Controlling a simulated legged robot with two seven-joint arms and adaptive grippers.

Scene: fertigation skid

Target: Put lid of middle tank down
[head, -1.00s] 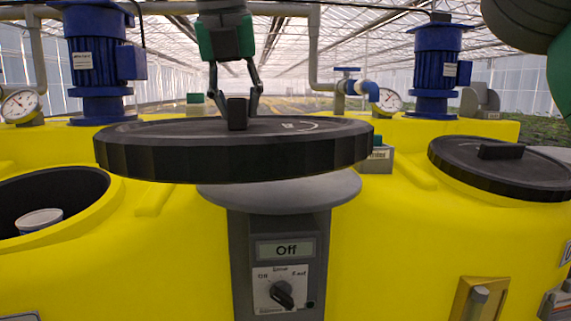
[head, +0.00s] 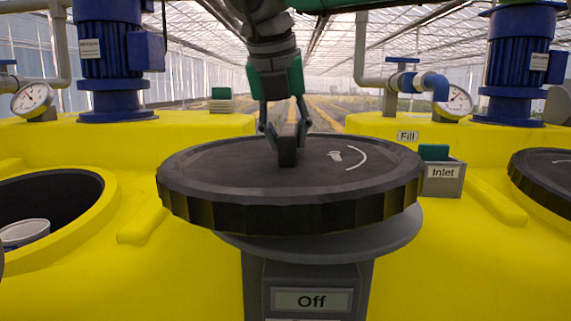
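The black round lid (head: 215,163), ribbed at the rim, is near the middle of the head view, about level. My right gripper (head: 286,135) comes down from the top and is shut on the lid's upright handle (head: 288,152). A round grey disc (head: 370,243) on a post shows below the lid's front edge; I cannot tell whether they touch. The lid covers what lies behind and below it, and no opening of the middle tank shows. My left gripper is not in view.
The left tank opening (head: 65,190) is uncovered, with a white container (head: 24,233) inside. Another black lid (head: 545,175) lies at the right. The grey Inlet box (head: 443,180) stands close to the held lid's right rim. Blue motors (head: 108,60) and pipes stand behind.

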